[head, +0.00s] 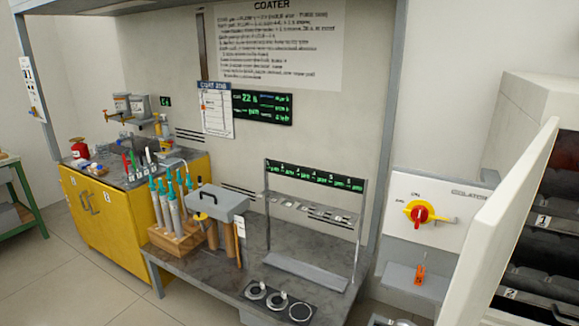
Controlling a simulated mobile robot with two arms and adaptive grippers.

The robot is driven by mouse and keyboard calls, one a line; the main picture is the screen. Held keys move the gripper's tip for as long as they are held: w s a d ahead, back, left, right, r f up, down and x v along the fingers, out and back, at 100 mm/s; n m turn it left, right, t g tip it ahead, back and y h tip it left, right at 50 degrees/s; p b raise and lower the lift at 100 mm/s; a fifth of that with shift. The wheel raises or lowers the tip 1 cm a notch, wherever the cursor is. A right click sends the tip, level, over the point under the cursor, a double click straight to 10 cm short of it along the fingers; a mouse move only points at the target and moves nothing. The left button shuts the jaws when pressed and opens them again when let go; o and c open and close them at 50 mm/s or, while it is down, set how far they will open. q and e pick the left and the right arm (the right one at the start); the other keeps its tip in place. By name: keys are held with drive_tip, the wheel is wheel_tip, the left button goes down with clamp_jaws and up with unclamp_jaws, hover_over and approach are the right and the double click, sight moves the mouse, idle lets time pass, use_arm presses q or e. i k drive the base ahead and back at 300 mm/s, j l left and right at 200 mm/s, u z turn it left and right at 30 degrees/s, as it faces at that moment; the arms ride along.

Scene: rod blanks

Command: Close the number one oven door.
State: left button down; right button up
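An oven (545,95) with a pale cream casing stands at the right edge, cut off by the frame. Its pale door (497,225) stands open, swung out toward me and seen at a steep angle. Beyond the door shows a dark inside with racks; small tags read 1 (541,220) and 2 (511,294). No oven number shows on the door, and its lower end is outside the frame. Neither of my grippers can be made out. A small grey metal piece at the bottom edge is too cut off to identify.
A wall panel (440,205) with a red and yellow rotary switch (420,212) is left of the door. A dark-topped bench (205,285) holds a tool block, a grey box and a rack. A yellow cabinet (105,222) stands at left. Floor is clear at lower left.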

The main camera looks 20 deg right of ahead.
sight(493, 233)
drive_tip(key=i+z, duration=0.15)
drive_tip(key=z, duration=0.3)
drive_tip(key=i+z, duration=0.15)
drive_tip(key=z, duration=0.35)
drive_tip(key=i+j+z, duration=0.1)
drive_tip(key=z, duration=0.35)
drive_tip(key=i+j+z, duration=0.15)
drive_tip(key=z, duration=0.3)
drive_tip(key=i+j+z, duration=0.1)
drive_tip(key=z, duration=0.4)
